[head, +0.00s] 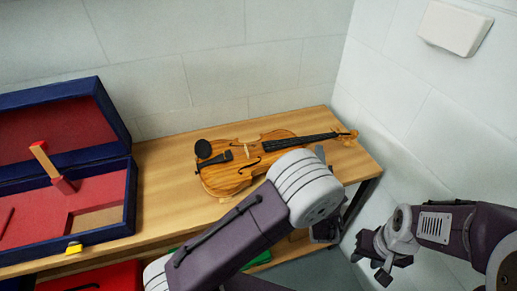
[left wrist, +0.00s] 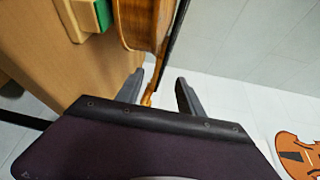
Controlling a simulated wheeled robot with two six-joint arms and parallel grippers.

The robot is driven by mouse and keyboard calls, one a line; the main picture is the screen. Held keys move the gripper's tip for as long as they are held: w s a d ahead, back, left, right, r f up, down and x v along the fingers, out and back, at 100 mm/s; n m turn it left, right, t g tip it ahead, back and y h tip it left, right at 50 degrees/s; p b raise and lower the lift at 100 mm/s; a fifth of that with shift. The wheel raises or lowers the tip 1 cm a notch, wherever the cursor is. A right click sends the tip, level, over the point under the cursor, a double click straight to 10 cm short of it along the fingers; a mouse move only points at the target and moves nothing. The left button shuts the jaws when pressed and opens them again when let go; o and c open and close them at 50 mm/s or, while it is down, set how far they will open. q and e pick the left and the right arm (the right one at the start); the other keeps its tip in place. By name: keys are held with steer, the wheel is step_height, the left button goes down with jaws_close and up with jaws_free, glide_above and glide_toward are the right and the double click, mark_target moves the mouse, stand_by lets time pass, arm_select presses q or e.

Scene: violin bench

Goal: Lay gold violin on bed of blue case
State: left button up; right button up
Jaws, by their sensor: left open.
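The gold violin (head: 245,158) lies face up on the wooden bench, its neck pointing right. The blue case (head: 118,225) stands open at the left end of the bench, with a red-lined bed (head: 105,195). My left gripper (left wrist: 158,88) is open around the violin's scroll end, which shows between its fingers in the left wrist view; I cannot tell whether they touch. In the head view my left wrist hides most of that gripper. The violin's body (left wrist: 138,22) is at the top of the left wrist view. My right gripper (head: 376,256) hangs right of the bench, away from the violin; its jaw opening is unclear.
A wooden block with a red end (head: 47,162) stands up in the case. A wooden support with a green pad (left wrist: 88,18) is beside the violin. An orange violin-shaped thing (left wrist: 298,155) shows at the right of the left wrist view. Walls close the back and right.

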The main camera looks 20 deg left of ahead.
mark_target(317, 140)
arm_select(q)
steer(key=x, duration=0.3)
steer(key=shift+r, duration=0.15)
steer(key=x, duration=0.6)
steer(key=shift+d, duration=0.1)
steer(key=shift+s, duration=0.15)
steer(key=shift+c, duration=1.3)
jaws_close()
